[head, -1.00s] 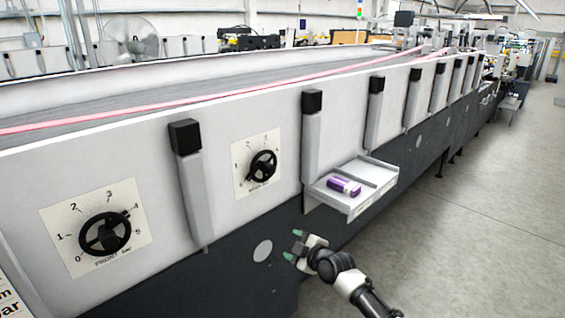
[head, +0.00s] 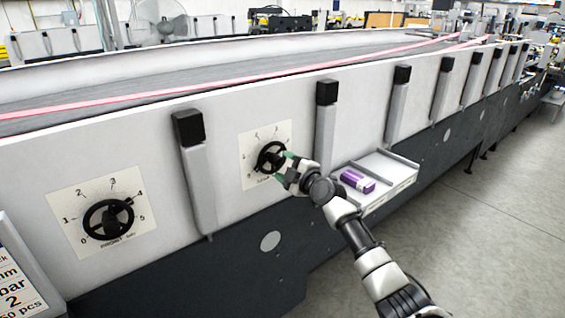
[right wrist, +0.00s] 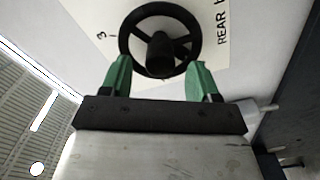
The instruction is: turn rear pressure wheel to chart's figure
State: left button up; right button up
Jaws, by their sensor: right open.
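The rear pressure wheel (head: 270,157) is a black spoked handwheel on a white number plate (head: 250,165) on the machine's side. In the right wrist view the wheel (right wrist: 160,16) shows with its hub, a "3" mark and the word "REAR". My right gripper (head: 280,163) is open in front of the wheel. In the right wrist view its green fingers (right wrist: 160,78) stand apart at the wheel's near rim; I cannot tell if they touch it. The wheel's setting cannot be read. A chart (head: 22,280) at lower left is cut off, showing "bar" and "2". My left gripper is out of view.
The front pressure wheel (head: 108,220) has its own plate, with its knob near 4. A grey post (head: 198,190) stands between the wheels and another (head: 325,135) right of the rear plate. A shelf (head: 400,163) with a purple box (head: 357,181) is to the right.

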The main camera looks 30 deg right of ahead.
jog(key=shift+w+a, duration=0.15)
jog(key=shift+w, duration=0.75)
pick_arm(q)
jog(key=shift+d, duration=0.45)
pick_arm(e)
jog(key=c, duration=0.9)
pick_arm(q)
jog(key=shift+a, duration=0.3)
